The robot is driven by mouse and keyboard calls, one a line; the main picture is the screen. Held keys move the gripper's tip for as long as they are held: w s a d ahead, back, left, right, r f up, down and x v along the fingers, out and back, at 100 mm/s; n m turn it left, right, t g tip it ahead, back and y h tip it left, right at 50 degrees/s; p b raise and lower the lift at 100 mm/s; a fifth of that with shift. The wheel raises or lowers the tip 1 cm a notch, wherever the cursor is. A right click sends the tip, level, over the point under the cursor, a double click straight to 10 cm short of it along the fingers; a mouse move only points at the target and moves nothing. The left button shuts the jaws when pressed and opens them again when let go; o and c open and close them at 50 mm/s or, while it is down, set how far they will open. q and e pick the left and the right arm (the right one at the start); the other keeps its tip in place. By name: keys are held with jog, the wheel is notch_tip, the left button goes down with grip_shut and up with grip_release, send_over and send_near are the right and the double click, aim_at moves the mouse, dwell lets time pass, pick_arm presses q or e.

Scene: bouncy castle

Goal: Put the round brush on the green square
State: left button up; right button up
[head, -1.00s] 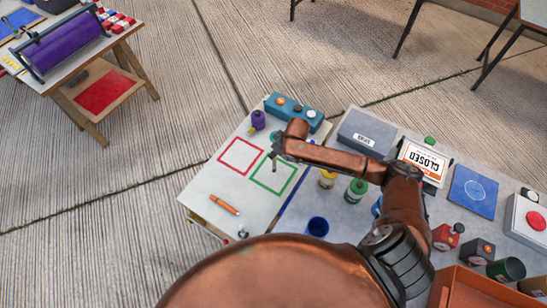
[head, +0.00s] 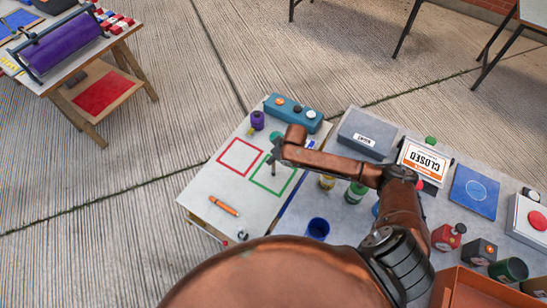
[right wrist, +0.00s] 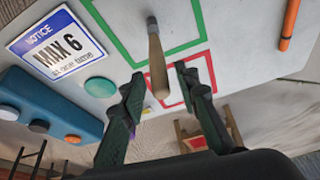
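The round brush (right wrist: 157,75) has a pale wooden handle and shows in the right wrist view between my right gripper's fingers. Its handle end is nearer the camera, and its far grey end lies over the inside of the green square (right wrist: 171,54). I cannot tell whether it touches the table. My right gripper (right wrist: 159,74) has its fingers apart, with a gap visible on both sides of the handle. In the head view, my right gripper (head: 272,166) is above the green square outline (head: 288,182), hiding part of it. My left gripper is not in view.
A red square outline (head: 240,157) adjoins the green one. An orange marker (head: 223,206), a purple bottle (head: 257,121) and a teal box (head: 293,113) are on the white table. A blue cup (head: 317,228) and jars stand right. A notice sign (right wrist: 58,43) lies near a teal disc (right wrist: 101,87).

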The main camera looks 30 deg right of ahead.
jog(key=shift+r, duration=0.15)
jog(key=p+v, duration=0.2)
jog(key=v, duration=1)
